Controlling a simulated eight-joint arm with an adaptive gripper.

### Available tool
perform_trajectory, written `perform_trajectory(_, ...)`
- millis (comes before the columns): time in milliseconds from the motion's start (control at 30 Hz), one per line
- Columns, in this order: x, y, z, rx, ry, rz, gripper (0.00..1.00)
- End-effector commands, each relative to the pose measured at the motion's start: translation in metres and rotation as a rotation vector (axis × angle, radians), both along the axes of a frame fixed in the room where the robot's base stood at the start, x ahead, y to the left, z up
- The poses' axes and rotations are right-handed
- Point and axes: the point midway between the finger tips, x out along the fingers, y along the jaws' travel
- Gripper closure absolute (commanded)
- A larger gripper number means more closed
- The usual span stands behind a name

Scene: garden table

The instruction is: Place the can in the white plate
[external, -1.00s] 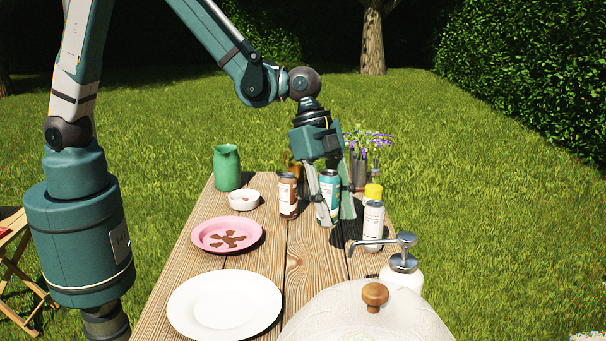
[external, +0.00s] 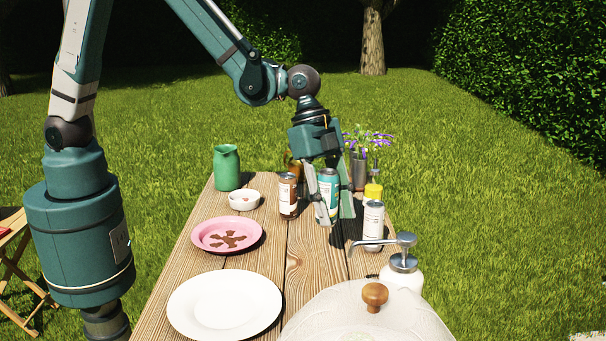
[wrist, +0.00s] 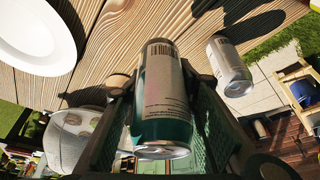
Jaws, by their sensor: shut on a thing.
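A teal can with a white label (external: 329,191) is between the fingers of my gripper (external: 328,205), which is shut on it. In the wrist view the same can (wrist: 163,95) fills the space between the two finger pads, its label towards the camera. It is roughly upright in the external view, at table height; I cannot tell whether its base is clear of the wood. The white plate (external: 224,305) lies empty at the near left of the table. It also shows at the upper left of the wrist view (wrist: 38,38).
A brown can (external: 288,196) stands left of my gripper, a white can (external: 373,228) to its right. A pink plate (external: 227,235), white bowl (external: 244,199) and green jug (external: 227,167) line the left side. A pump bottle (external: 402,274) and clear dome (external: 366,312) stand near right.

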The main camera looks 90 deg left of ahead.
Motion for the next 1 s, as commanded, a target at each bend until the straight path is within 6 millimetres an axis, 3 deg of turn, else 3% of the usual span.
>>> perform_trajectory(167, -0.014, -0.018, 0.001, 0.001, -0.001, -0.045, 0.89)
perform_trajectory(367, -0.044, -0.055, 0.003, 0.004, -0.001, -0.145, 0.89)
perform_trajectory(700, -0.119, -0.127, 0.006, 0.009, -0.009, -0.370, 0.89)
perform_trajectory(1000, -0.188, -0.177, 0.008, 0.009, -0.018, -0.562, 0.89)
